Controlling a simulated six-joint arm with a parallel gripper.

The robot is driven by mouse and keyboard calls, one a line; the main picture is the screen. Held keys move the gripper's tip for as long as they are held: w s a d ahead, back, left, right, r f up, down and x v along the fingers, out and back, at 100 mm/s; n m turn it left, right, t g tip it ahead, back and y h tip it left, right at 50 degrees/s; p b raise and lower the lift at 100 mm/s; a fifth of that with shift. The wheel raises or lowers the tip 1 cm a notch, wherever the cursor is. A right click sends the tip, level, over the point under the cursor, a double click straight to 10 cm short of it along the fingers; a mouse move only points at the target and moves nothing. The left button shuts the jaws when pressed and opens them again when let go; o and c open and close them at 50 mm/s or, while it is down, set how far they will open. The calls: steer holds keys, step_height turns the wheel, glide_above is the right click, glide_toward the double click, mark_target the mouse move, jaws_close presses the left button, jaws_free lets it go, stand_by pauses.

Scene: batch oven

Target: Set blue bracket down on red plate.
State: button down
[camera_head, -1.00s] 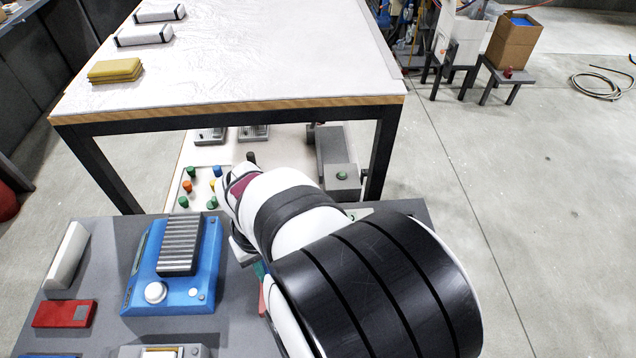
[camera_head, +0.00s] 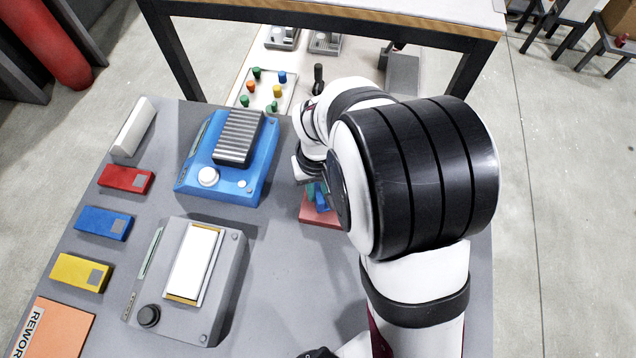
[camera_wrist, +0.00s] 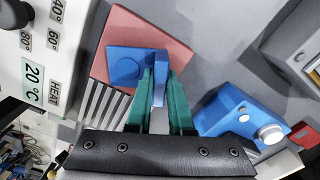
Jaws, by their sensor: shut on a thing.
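The blue bracket (camera_wrist: 124,64) is in the wrist view, with a flat base and an upright flange. My gripper (camera_wrist: 160,82) has green fingers shut on that flange. The bracket's base lies over the red plate (camera_wrist: 118,26), within its outline in this view; I cannot tell whether it touches the plate. In the head view, the red plate (camera_head: 313,217) sits on the grey bench, partly hidden by my arm. The blue bracket (camera_head: 321,199) shows over it, beside my gripper (camera_head: 311,192), which is mostly hidden.
A blue device (camera_head: 255,178) with a ribbed grey top stands left of the plate. A grey device (camera_head: 222,290) with a white panel is nearer. Red (camera_head: 125,179), blue (camera_head: 103,222) and yellow (camera_head: 80,271) blocks line the left side. A white labelled panel (camera_wrist: 28,75) stands close in the wrist view.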

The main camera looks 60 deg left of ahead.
steer(key=shift+f, duration=0.5)
steer(key=c, duration=0.7)
jaws_free()
steer(key=shift+c, duration=0.2)
steer(key=shift+o, duration=0.2)
step_height(320, 180, up, 15)
steer(key=o, duration=0.7)
steer(key=r+n, duration=0.2)
steer(key=n, duration=0.1)
steer(key=w+r+n, duration=0.1)
steer(key=r+n, duration=0.1)
steer(key=n, duration=0.1)
steer(key=shift+w+d+r+n, duration=0.1)
steer(key=shift+r+n, duration=0.15)
steer(key=shift+n, duration=0.05)
step_height(320, 180, down, 7)
steer(key=n, duration=0.6)
steer(key=shift+w+d, duration=0.25)
steer(key=shift+w, duration=0.1)
